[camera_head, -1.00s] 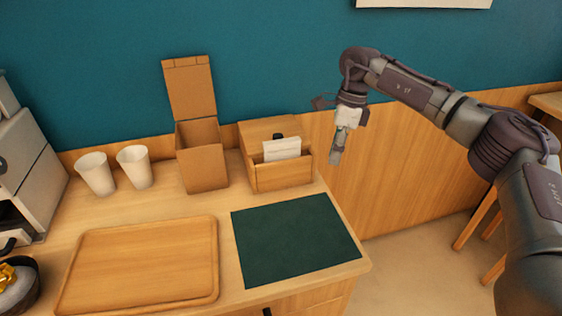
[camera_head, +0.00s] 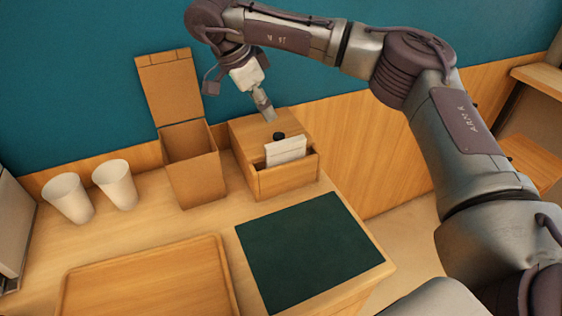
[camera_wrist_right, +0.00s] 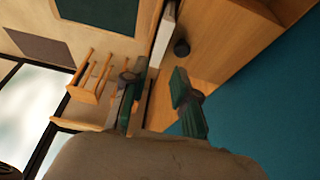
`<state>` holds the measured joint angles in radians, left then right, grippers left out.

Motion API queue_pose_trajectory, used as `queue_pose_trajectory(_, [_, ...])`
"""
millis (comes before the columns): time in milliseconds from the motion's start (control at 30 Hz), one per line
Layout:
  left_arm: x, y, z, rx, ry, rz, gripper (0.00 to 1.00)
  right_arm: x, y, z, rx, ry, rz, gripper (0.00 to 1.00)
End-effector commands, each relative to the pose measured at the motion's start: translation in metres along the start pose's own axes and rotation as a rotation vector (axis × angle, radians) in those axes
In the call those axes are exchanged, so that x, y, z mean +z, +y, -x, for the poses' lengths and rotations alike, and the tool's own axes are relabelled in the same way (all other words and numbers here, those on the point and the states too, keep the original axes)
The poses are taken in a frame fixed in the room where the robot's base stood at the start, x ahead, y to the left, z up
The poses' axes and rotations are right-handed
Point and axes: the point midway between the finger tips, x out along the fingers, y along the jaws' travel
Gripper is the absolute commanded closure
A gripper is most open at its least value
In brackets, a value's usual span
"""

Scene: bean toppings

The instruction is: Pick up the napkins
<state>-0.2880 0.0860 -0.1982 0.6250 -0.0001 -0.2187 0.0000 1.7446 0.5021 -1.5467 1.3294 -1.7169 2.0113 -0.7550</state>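The white napkins (camera_head: 286,150) stand upright in the front slot of a wooden box (camera_head: 285,181) at the back right of the counter. In the right wrist view the napkins (camera_wrist_right: 164,38) show as a thin white strip near the top. My right gripper (camera_head: 267,117) is above the back of the box, behind the napkins and apart from them. In the right wrist view its two fingers (camera_wrist_right: 155,84) are spread, with nothing between them. My left gripper is not in view.
A black knob (camera_head: 279,136) sits on the box top, just behind the napkins. An open cardboard box (camera_head: 194,180) stands close on the left, with two white cups (camera_head: 116,185) beyond it. A dark green mat (camera_head: 309,252) and wooden tray (camera_head: 150,285) lie in front.

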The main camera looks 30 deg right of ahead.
Motion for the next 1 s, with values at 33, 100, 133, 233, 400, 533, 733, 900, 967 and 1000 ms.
queue_pose_trajectory(33, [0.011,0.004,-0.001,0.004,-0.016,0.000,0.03,0.001,0.001,-0.014,0.005,-0.002,0.002,0.72])
queue_pose_trajectory(100, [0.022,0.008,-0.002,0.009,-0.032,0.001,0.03,0.001,0.001,-0.028,0.006,-0.003,0.001,0.72])
queue_pose_trajectory(133, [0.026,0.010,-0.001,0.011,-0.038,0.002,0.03,0.000,0.001,-0.033,0.004,-0.002,0.000,0.72])
queue_pose_trajectory(233, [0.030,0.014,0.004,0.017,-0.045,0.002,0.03,-0.001,0.000,-0.044,0.002,-0.001,0.000,0.72])
queue_pose_trajectory(400, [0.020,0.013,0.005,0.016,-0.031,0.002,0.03,-0.001,0.000,-0.056,0.002,-0.001,-0.001,0.72])
queue_pose_trajectory(533, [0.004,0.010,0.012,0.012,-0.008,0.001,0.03,-0.003,0.000,-0.070,0.004,0.000,0.000,0.72])
queue_pose_trajectory(733, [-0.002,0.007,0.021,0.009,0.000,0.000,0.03,-0.003,0.000,-0.099,0.002,-0.001,-0.001,0.72])
queue_pose_trajectory(900, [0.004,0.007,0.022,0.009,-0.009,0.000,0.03,-0.002,-0.001,-0.108,0.000,-0.001,-0.002,0.72])
queue_pose_trajectory(967, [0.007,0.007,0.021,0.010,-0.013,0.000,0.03,-0.002,-0.001,-0.108,0.000,-0.001,-0.002,0.72])
queue_pose_trajectory(1000, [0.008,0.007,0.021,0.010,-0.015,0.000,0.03,-0.002,-0.001,-0.108,0.000,-0.001,-0.002,0.72])
